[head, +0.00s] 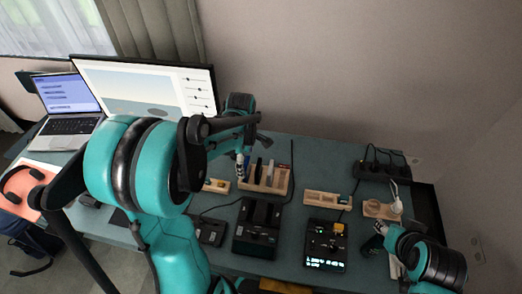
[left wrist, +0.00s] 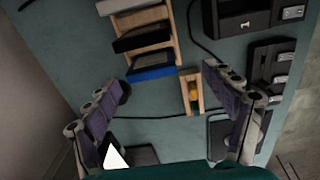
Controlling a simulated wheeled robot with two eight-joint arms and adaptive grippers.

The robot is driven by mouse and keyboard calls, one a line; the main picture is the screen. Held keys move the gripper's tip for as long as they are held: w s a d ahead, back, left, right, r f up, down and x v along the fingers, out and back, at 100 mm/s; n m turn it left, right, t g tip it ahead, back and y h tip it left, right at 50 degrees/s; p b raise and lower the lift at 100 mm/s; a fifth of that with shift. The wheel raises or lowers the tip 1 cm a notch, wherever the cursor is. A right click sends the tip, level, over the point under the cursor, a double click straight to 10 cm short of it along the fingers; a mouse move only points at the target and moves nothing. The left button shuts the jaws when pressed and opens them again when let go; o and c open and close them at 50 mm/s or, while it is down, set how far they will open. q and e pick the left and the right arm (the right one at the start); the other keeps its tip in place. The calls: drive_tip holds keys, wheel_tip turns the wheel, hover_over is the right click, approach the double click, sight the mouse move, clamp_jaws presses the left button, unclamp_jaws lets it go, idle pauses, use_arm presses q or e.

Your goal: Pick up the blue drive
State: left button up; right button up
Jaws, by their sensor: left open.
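The blue drive (left wrist: 152,72) stands in a slot at the near end of a wooden rack (left wrist: 176,40) in the left wrist view, next to a black drive (left wrist: 141,39). The same wooden rack (head: 272,187) shows in the head view, where my left gripper (head: 240,166) hangs over its left end and largely hides the blue drive. In the left wrist view my left gripper (left wrist: 168,115) is open and empty, with the blue drive ahead of its fingers, apart from them. My right gripper (head: 376,244) is at the lower right of the head view, its jaws unclear.
A small wooden block with a yellow piece (left wrist: 192,92) lies close beside the rack. A black dock (head: 256,228) and a device with a lit screen (head: 325,246) stand in front. A monitor (head: 150,88) and laptop (head: 68,110) stand at the left. A power strip (head: 382,170) lies behind right.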

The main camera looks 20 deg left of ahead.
sight(247, 169)
use_arm(q)
drive_tip(key=shift+w+f, duration=0.2)
drive_tip(key=shift+w, duration=0.25)
drive_tip(key=shift+w+f, duration=0.1)
drive_tip(key=shift+f, duration=0.25)
drive_tip(key=shift+s+f+b, duration=0.2)
drive_tip(key=shift+f+b, duration=0.5)
drive_tip(key=shift+f, duration=0.2)
drive_tip(key=f+b, duration=0.2)
drive_tip(key=f, duration=0.3)
drive_tip(key=shift+w+a+b, duration=0.3)
drive_tip(key=shift+a+b, duration=0.05)
drive_tip(key=shift+b, duration=0.05)
drive_tip(key=c, duration=1.3)
drive_tip(key=shift+r, duration=0.1)
drive_tip(key=shift+c, duration=0.2)
